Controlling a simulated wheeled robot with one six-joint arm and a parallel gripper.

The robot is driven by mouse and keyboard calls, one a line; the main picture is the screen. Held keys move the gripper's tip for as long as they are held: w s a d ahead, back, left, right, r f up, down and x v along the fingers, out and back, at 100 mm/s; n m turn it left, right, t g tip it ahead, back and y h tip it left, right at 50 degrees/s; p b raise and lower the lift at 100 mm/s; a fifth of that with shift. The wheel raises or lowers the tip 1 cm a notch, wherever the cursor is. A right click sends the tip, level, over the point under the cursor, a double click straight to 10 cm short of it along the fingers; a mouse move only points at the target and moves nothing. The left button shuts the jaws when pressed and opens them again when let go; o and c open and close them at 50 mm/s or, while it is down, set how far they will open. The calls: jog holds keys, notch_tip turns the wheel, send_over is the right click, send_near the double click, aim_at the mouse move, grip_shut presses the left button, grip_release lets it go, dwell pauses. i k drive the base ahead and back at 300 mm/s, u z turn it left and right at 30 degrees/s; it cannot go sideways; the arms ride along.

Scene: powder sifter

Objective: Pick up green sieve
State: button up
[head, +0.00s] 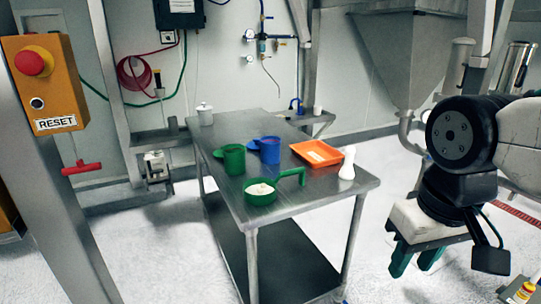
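The green sieve (262,197) sits near the front left edge of the metal table. It is a round green bowl shape with pale material inside and a green handle reaching right and back, bent down at its end. My gripper (414,268) hangs at the right, well apart from the sieve and outside the table's right edge in the picture. Its two green fingers point down with a gap between them. It looks open, with nothing seen between the fingers.
On the metal table (322,190) stand a green jug (234,161), a blue jug (269,151), an orange tray (318,153), a white bottle (348,163) and a white lidded pot (205,114). A post with a red-button box (48,85) stands left. A steel hopper (404,55) is behind.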

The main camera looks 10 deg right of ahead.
aim_at(258, 192)
jog(key=k, duration=0.35)
jog(key=z, duration=0.6)
jog(key=i, duration=1.55)
jog(key=u, duration=0.55)
